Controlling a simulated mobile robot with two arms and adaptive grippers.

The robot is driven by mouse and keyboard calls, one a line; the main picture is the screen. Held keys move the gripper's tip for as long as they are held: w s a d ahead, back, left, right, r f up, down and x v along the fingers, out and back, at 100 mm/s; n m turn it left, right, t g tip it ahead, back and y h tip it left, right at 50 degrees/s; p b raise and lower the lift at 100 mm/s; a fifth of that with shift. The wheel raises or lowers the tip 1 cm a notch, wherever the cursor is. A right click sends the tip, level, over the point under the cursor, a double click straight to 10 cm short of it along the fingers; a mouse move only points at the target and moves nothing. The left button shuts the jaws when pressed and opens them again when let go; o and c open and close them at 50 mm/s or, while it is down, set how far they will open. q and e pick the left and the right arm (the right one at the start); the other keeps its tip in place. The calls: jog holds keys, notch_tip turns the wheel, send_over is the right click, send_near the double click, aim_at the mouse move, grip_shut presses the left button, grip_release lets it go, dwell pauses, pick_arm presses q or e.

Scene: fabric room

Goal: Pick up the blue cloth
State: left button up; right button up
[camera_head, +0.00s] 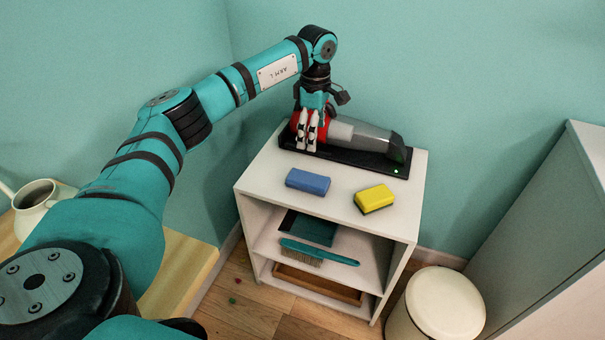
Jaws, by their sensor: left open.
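A small blue block-shaped item (307,181), which looks like the folded blue cloth, lies on the left part of the top of the white shelf unit (337,207). My left gripper (307,147) is open and points down, behind the blue item in the picture and apart from it. Its fingers show in front of the red end of a handheld vacuum (358,135); whether they touch it I cannot tell. My right gripper is not in view.
A yellow sponge (374,198) lies right of the blue item. The vacuum rests on a black base along the back wall. A brush (318,252) lies on a lower shelf. A white bin (445,303) stands at right, a pitcher (36,205) at far left.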

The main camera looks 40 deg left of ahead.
pick_arm(q)
send_over(310, 179)
jog(key=f, duration=1)
jog(key=shift+w+d+f+b, duration=0.15)
jog(key=shift+w+d+b, duration=0.05)
jog(key=shift+w+b, duration=0.15)
jog(key=f, duration=0.4)
jog(key=shift+s+a+f, duration=0.25)
jog(key=shift+s+f, duration=0.05)
jog(key=shift+s, duration=0.05)
jog(key=shift+f, duration=0.3)
jog(key=c, duration=1)
jog(key=shift+c, duration=0.8)
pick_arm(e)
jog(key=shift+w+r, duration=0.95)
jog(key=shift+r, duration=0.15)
